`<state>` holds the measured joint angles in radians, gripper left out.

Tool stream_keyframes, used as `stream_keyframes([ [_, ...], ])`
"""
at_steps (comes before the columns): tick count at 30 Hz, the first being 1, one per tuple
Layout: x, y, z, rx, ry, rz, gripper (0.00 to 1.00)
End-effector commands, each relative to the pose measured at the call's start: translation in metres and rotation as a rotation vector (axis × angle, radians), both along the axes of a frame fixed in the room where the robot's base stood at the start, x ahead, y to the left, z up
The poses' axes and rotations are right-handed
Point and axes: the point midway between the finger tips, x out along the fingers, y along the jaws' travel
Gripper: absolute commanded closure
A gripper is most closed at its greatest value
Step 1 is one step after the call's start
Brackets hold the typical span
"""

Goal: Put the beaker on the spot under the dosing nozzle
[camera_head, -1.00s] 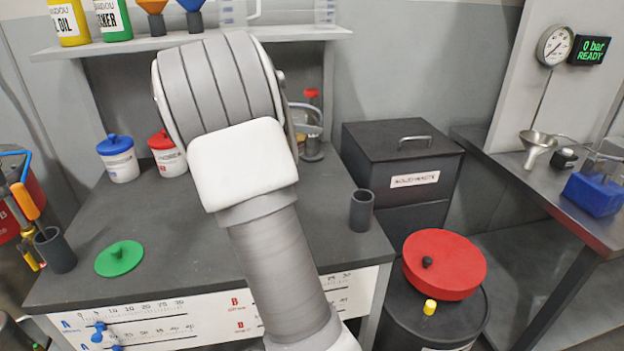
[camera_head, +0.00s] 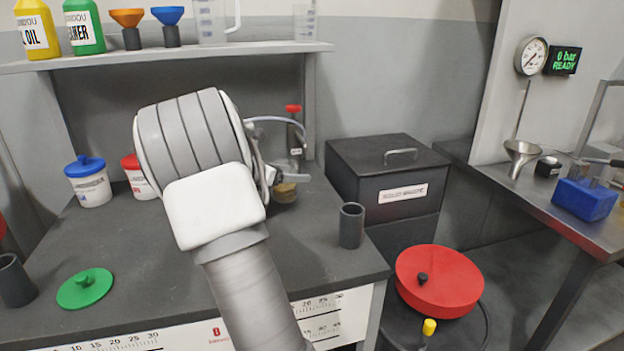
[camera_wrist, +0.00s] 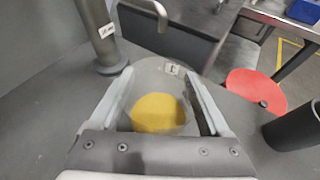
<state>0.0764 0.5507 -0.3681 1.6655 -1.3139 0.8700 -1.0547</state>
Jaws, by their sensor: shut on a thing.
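The beaker (camera_wrist: 172,82) is clear, with yellow contents, and sits between the two fingers of my gripper (camera_wrist: 158,92), which is shut on it. In the head view the beaker (camera_head: 285,192) shows just right of my wrist, partly hidden by my gripper (camera_head: 280,178). The dosing stand is a grey post (camera_wrist: 100,35) with a red cap in the head view (camera_head: 293,109). Its curved nozzle (camera_wrist: 150,6) bends downward beyond the beaker in the wrist view. The spot under the nozzle is not clearly visible. I cannot tell whether the beaker touches the bench.
A dark open cylinder (camera_head: 351,226) stands at the bench's right front; it also shows in the wrist view (camera_wrist: 295,128). A green lid (camera_head: 85,289) and white jars with blue (camera_head: 88,184) and red lids are left. A black waste box (camera_head: 390,165) stands beyond the bench.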

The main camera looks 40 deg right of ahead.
Motion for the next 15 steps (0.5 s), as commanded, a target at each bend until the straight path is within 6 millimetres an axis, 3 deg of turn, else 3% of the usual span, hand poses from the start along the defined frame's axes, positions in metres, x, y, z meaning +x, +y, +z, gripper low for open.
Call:
stream_keyframes([
  [4,0.000,0.000,-0.019,0.000,0.002,0.000,0.92],
  [15,0.003,-0.037,-0.017,0.000,0.000,-0.001,0.92],
])
